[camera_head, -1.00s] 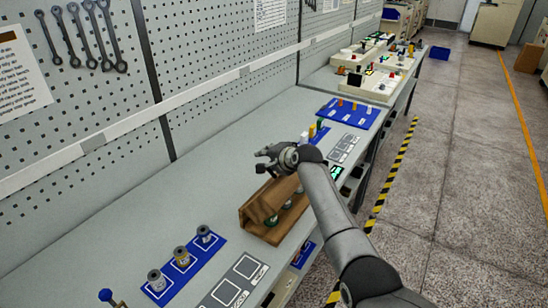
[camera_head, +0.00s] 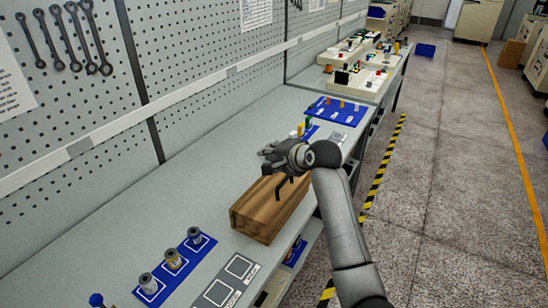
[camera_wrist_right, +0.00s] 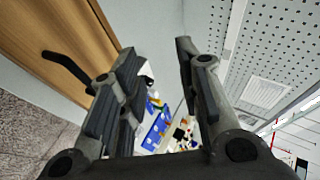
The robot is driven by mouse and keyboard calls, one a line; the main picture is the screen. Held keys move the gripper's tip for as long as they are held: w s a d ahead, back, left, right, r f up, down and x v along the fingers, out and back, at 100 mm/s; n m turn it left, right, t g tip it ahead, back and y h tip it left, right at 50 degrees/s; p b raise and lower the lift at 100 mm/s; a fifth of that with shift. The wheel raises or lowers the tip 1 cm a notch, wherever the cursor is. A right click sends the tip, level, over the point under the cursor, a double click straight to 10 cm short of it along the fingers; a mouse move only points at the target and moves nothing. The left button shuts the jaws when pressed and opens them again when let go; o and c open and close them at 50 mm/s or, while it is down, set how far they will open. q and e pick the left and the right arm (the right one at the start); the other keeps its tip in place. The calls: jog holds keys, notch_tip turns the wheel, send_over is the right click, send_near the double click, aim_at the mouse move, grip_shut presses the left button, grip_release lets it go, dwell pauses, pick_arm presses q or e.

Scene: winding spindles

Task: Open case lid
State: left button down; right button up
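The wooden case (camera_head: 265,212) sits on the grey workbench in the head view, and its lid appears shut with none of its inside showing. My right gripper (camera_head: 268,156) is above the far end of the case. In the right wrist view its fingers (camera_wrist_right: 160,85) are apart with nothing between them. The brown case (camera_wrist_right: 60,35) fills the upper left of that view. A dark bent handle (camera_wrist_right: 68,72) stands out from it, outside the fingers. In the head view a dark hook shape, probably this handle, shows below the gripper. My left gripper is not in view.
A blue mat with several spools (camera_head: 173,265) lies near the front, beside a grey panel with outlined squares (camera_head: 229,277). Another blue mat (camera_head: 338,111) lies farther back. The pegboard wall (camera_head: 200,60) stands behind the bench. Bench surface left of the case is clear.

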jog(key=shift+s+d+r, duration=0.1)
jog(key=shift+s+d, duration=0.1)
jog(key=shift+s, duration=0.15)
